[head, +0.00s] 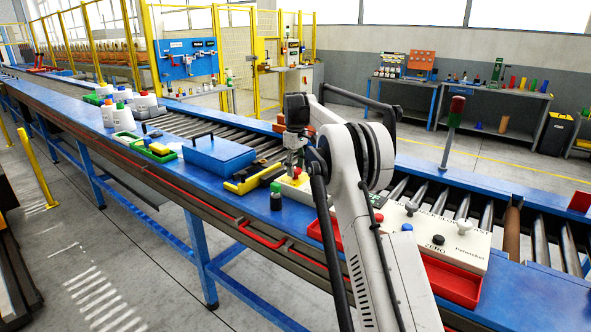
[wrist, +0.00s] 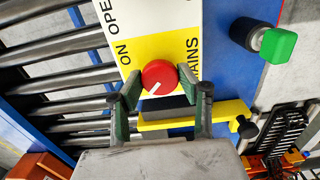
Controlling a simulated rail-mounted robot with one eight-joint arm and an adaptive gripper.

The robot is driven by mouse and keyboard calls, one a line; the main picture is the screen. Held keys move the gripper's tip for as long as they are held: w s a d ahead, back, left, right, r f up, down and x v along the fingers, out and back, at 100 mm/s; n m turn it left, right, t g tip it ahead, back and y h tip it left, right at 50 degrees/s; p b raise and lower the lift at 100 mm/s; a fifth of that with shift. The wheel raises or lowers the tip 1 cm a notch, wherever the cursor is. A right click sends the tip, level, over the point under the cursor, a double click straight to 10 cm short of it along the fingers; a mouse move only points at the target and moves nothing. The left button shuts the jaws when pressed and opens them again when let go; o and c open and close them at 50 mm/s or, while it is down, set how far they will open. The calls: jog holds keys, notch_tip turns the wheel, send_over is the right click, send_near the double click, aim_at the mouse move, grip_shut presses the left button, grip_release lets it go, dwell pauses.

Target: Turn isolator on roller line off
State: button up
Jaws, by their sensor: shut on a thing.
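The isolator is a round red knob (wrist: 159,77) with a white pointer line, on a yellow plate (wrist: 172,48) lettered "ON" and "MAINS" in the wrist view. The pointer slants toward the lower left of that picture. My gripper (wrist: 159,83) has one finger on either side of the knob and is shut on it. In the head view my gripper (head: 294,166) is over the isolator box (head: 302,191) on the roller line; my arm hides part of this box.
A green-capped item (wrist: 279,46) stands to the right in the wrist view, and a yellow bracket (wrist: 180,121) lies below the knob. In the head view, a blue lidded box (head: 217,157) is left of the isolator and a white panel marked "ZERO" (head: 440,228) is right.

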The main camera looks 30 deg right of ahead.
aim_at(295, 169)
dwell(0.5)
jog(key=o, duration=1.2)
jog(key=shift+c, duration=0.2)
notch_tip(295, 169, up, 12)
